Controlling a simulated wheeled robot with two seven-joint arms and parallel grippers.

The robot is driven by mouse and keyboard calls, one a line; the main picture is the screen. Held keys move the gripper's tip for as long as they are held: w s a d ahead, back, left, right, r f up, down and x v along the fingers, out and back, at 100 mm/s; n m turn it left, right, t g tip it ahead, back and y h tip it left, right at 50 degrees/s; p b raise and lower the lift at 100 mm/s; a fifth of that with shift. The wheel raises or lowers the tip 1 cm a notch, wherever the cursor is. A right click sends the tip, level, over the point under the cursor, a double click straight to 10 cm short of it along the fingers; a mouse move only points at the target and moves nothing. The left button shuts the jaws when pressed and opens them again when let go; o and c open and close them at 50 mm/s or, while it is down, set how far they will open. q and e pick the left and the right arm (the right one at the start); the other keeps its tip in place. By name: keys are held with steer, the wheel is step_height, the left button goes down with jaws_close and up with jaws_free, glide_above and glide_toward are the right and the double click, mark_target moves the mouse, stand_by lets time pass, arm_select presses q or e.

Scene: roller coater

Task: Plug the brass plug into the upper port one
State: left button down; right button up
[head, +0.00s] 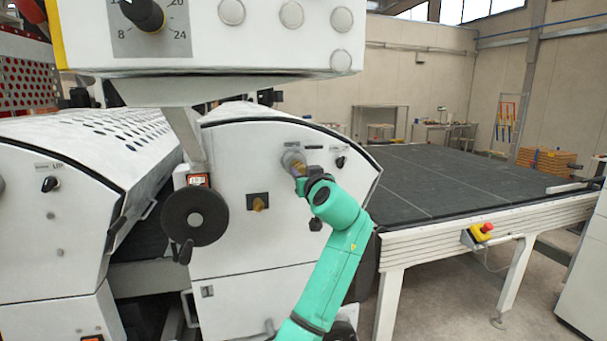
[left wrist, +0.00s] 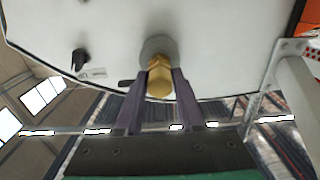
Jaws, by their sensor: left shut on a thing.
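The brass plug (left wrist: 160,80) is between the two dark fingers of my left gripper (left wrist: 159,92) in the left wrist view. The gripper is shut on it. Its far end meets the round grey port (left wrist: 158,47) on the white machine face; I cannot tell how deep it sits. In the head view my left gripper (head: 300,174) reaches up to the same grey port (head: 291,157), high on the machine's end panel, and mostly hides the plug. A brass fitting on a dark plate (head: 258,203) sits lower left of it. My right gripper is not in view.
A black handwheel (head: 194,216) stands left of the port. A small black knob (head: 340,162) is just right of it. A control box (head: 210,40) overhangs above. A dark-topped conveyor table (head: 470,185) with a red emergency button (head: 484,228) lies to the right.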

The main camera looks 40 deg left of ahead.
arm_select(q)
steer(key=shift+w+a, duration=0.35)
steer(key=shift+a, duration=0.1)
steer(key=shift+c, duration=2.1)
jaws_free()
steer(key=shift+s+d+f, duration=0.1)
steer(key=shift+s+d, duration=0.05)
steer(key=shift+d, duration=0.05)
steer(key=b+v, duration=0.5)
steer(key=v, duration=0.9)
steer(key=shift+r+b, duration=0.2)
steer(key=shift+b, duration=0.15)
